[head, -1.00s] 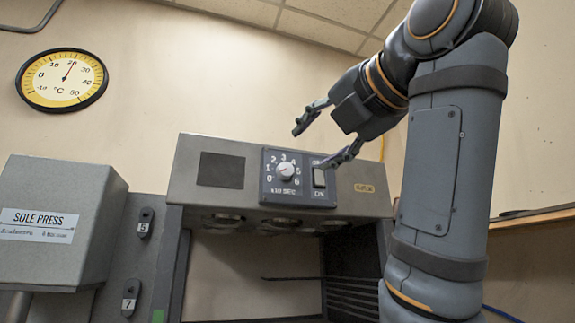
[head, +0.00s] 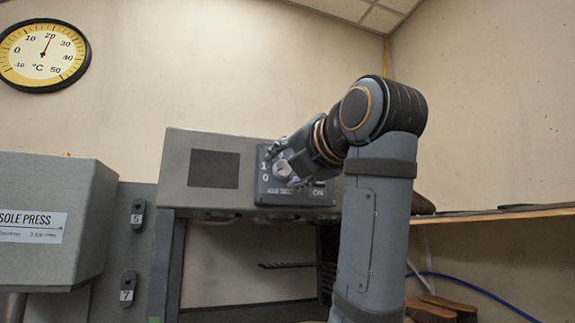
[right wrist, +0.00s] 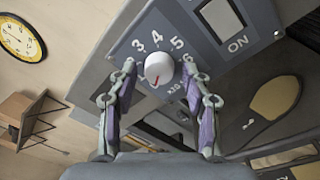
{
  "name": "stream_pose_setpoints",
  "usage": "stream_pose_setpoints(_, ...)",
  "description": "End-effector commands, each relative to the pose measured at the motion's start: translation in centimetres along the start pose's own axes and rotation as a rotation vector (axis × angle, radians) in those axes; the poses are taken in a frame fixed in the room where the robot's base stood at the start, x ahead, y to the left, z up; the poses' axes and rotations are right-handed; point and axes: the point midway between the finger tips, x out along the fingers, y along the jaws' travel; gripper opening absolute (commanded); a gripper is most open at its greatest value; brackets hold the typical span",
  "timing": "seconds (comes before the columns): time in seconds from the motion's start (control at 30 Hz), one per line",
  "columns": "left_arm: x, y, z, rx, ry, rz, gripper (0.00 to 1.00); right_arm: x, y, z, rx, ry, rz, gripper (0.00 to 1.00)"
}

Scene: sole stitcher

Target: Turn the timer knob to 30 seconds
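The white timer knob (head: 283,168) sits on the dark dial panel (head: 264,190) of the grey machine. It also shows in the right wrist view (right wrist: 159,67), with a red mark pointing down and slightly left, away from the 3, 4 and 5. My right gripper (head: 282,167) is at the panel, one finger on each side of the knob. In the right wrist view its fingertips (right wrist: 158,72) are apart, with small gaps to the knob; I see no clear contact. The gripper hides some dial numbers. My left gripper is out of view.
A switch (right wrist: 221,20) marked ON sits beside the dial. A wooden shelf (head: 490,214) is at the right. A thermometer (head: 44,55) hangs on the wall.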

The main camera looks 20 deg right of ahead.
Motion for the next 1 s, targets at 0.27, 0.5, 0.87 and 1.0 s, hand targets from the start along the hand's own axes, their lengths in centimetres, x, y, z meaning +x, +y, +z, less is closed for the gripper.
stream_pose_setpoints(0.27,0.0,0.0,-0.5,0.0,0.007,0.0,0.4,0.0,0.0,0.0,0.0,0.0,0.0,0.07)
stream_pose_setpoints(0.5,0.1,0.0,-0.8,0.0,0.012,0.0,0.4,-0.1,0.0,0.0,0.009,-0.001,0.001,0.0)
stream_pose_setpoints(0.87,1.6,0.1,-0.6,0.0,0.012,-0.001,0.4,-0.1,-0.2,-0.2,0.18,-0.013,0.013,0.0)
stream_pose_setpoints(1.0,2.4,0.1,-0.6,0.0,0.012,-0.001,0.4,-0.1,-0.2,-0.2,0.305,-0.022,0.023,0.0)
